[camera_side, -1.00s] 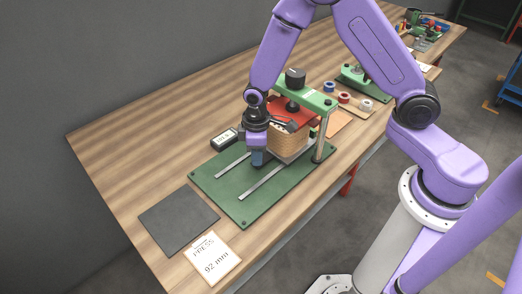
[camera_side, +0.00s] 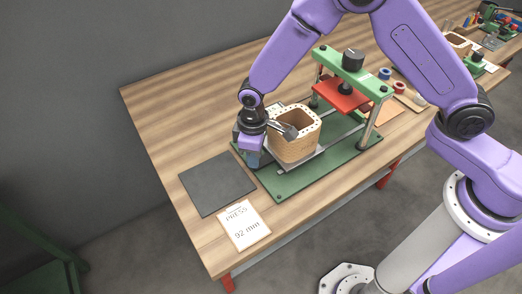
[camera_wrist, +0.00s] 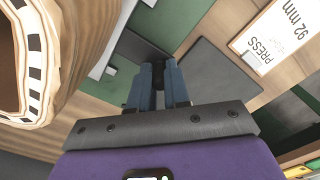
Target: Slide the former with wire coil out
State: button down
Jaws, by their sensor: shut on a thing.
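The former with wire coil (camera_side: 293,148) stands upright on a metal slide plate (camera_side: 316,157), its hollow top open to view. It is clear of the press's red plate (camera_side: 341,96), out on the front part of the green base (camera_side: 284,188). In the wrist view the coil (camera_wrist: 75,45) fills the left edge. My gripper (camera_side: 253,160) is low at the front of the slide, beside the coil. In the wrist view its blue fingers (camera_wrist: 158,85) are shut on a small dark part, seemingly the slide's handle (camera_wrist: 157,72), mostly hidden between them.
The green press frame (camera_side: 352,72) with its black knob stands behind the coil. A dark mat (camera_side: 217,184) and a card reading "PRESS 92 mm" (camera_side: 243,225) lie at the front. Wire spools (camera_side: 398,87) are to the right. The table's left side is clear.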

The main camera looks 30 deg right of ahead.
jog(key=c, duration=1.1)
grip_release()
notch_tip(320, 180, up, 18)
jog(key=shift+f, duration=0.25)
jog(key=s+d+r+n, duration=0.1)
jog(key=s+d+n, duration=0.2)
jog(key=s+d, duration=1.9)
jog(key=s, duration=0.3)
jog(key=shift+s+r+n, duration=0.15)
jog(key=shift+r+n, duration=0.1)
jog(key=shift+n, duration=0.05)
